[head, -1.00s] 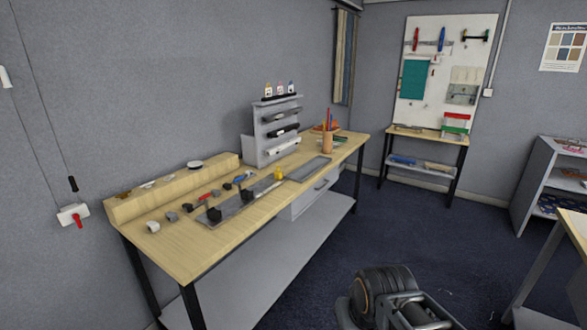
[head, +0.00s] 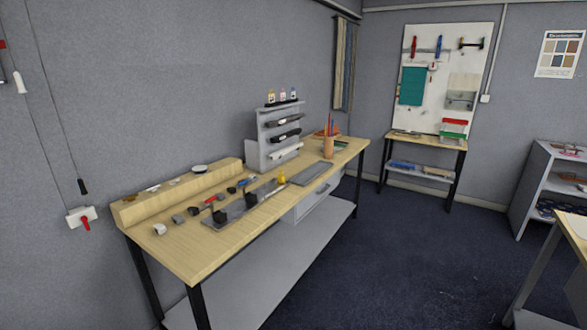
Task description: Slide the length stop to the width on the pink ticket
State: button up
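A long grey metal plate (head: 238,212) lies on the wooden workbench (head: 197,258), with two black blocks (head: 220,216) on its near part. One of these may be the length stop, but they are too small to tell. A small yellow piece (head: 281,177) stands near the plate's far end. I cannot make out a pink ticket on the bench. My gripper is not in view.
Several small tools lie along the bench beside a raised wooden ledge (head: 180,188). A pegboard (head: 447,75) is beyond. Dark floor (head: 400,255) to the right is open.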

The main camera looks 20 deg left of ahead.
aim_at(281, 179)
jog(key=i, duration=1.75)
jog(key=u, duration=0.6)
jog(key=i, duration=1)
jog(key=u, duration=1.65)
jog(key=i, duration=0.75)
jog(key=u, duration=0.7)
